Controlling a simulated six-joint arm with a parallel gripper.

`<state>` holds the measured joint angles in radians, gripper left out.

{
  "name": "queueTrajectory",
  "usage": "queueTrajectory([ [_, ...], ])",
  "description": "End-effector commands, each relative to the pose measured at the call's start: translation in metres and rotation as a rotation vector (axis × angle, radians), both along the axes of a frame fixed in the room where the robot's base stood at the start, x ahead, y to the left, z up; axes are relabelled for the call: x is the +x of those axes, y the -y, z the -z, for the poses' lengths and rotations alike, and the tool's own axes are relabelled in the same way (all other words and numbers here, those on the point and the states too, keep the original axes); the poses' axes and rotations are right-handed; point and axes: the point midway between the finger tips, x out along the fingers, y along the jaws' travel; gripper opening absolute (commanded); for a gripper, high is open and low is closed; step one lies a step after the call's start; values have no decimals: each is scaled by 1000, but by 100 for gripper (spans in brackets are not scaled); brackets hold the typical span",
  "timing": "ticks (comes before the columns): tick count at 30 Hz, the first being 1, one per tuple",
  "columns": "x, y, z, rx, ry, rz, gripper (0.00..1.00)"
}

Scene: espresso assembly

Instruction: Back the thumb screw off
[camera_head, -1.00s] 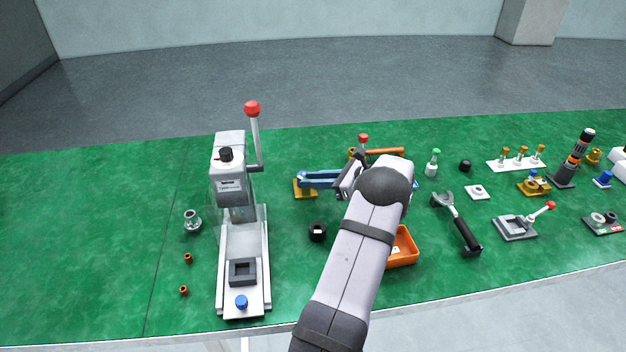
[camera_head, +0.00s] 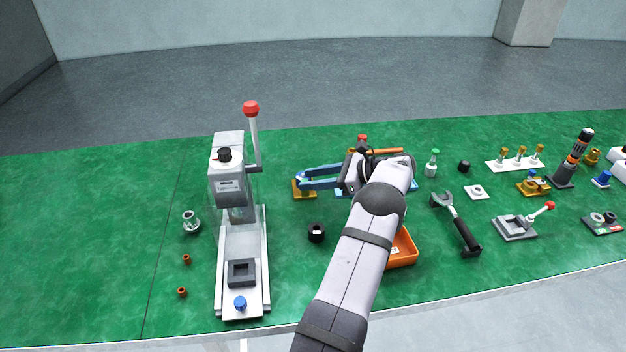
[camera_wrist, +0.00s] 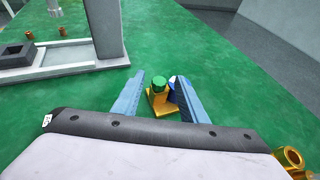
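My gripper (camera_head: 302,176) reaches left from the wrist on long blue fingers, low over a gold block (camera_head: 303,193). In the wrist view my gripper (camera_wrist: 158,82) is open, one finger on each side of the gold block (camera_wrist: 159,104). A green round knob (camera_wrist: 159,83) stands on that block between the fingers. A blue piece (camera_wrist: 172,78) sits beside the green knob, partly hidden by the right finger. I cannot tell which of these is the thumb screw, nor whether a finger touches them. A separate blue knob (camera_head: 240,303) stands on the front of the press base.
The grey press (camera_head: 230,185) with its red-tipped lever stands left of my gripper. A black ring (camera_head: 316,232) lies below the fingers. An orange tray (camera_head: 403,250) is partly behind my arm. A wrench-like tool (camera_head: 457,225) and several fixtures lie right. Green mat is clear at far left.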

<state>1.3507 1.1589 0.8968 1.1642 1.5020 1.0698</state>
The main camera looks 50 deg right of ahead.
Motion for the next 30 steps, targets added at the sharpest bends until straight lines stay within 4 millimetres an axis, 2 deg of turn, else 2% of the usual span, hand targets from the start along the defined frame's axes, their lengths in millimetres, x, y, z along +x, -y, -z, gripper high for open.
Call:
queueTrajectory([
  [11,-6,2,0,1,-2,1,39],
  [24,-53,20,-21,0,-1,1,39],
  [30,-63,23,-26,1,-1,-1,39],
])
